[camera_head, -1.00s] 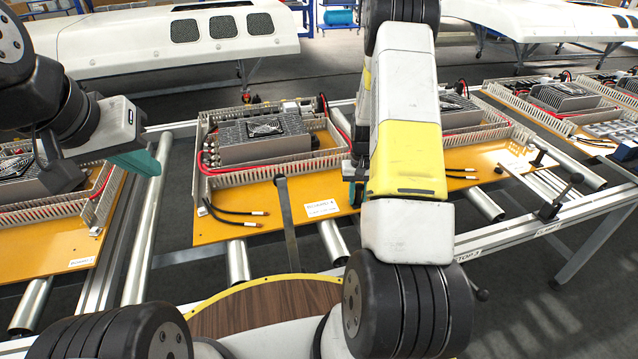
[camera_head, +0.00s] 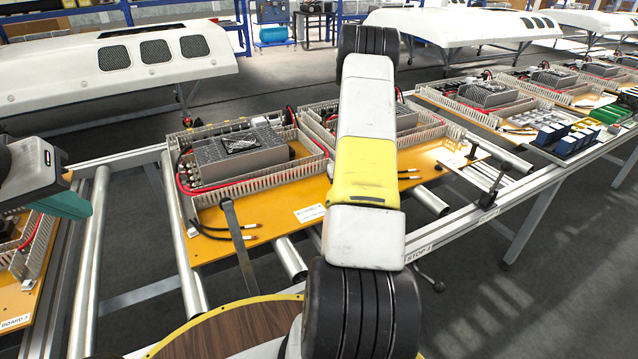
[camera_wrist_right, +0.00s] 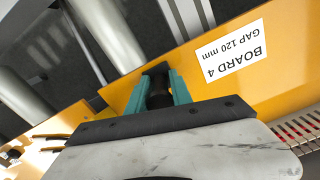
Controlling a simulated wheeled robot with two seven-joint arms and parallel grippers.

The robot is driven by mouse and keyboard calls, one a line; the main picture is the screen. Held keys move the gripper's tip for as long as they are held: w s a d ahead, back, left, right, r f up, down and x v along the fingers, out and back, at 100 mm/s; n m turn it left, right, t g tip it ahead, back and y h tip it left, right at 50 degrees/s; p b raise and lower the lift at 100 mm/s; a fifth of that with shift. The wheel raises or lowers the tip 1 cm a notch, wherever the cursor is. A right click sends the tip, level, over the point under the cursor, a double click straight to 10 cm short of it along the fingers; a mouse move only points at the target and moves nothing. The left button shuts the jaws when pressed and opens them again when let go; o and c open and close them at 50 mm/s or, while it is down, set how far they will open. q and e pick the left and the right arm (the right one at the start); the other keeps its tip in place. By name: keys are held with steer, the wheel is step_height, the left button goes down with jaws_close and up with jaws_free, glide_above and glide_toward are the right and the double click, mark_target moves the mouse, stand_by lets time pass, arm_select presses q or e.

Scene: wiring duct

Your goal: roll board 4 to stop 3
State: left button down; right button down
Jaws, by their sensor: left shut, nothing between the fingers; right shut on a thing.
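Board 4 is an orange board (camera_head: 265,215) lying on the rollers at centre in the head view, with a grey finned unit, slotted ducts and a white label (camera_head: 311,213). In the right wrist view its label (camera_wrist_right: 231,57) reads BOARD 4, GAP 120 mm. My right gripper (camera_wrist_right: 158,80) is shut on a dark handle (camera_wrist_right: 157,96) at the board's edge; in the head view my right arm hides it. My left gripper (camera_head: 68,203) is shut and empty at the left, away from board 4. A rail label (camera_head: 419,254) reads STOP, its number hard to read.
Board 3 (camera_head: 18,305) lies to the left, with bare rollers (camera_head: 90,250) between it and board 4. Another orange board (camera_head: 430,165) lies right of board 4, partly behind my arm. A black-knobbed clamp (camera_head: 490,185) stands on the rail farther right.

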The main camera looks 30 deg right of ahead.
steer(key=c, duration=1.3)
jaws_free()
steer(key=shift+d, duration=0.5)
steer(key=shift+a+r, duration=0.15)
step_height(320, 180, up, 8)
steer(key=shift+f, duration=0.2)
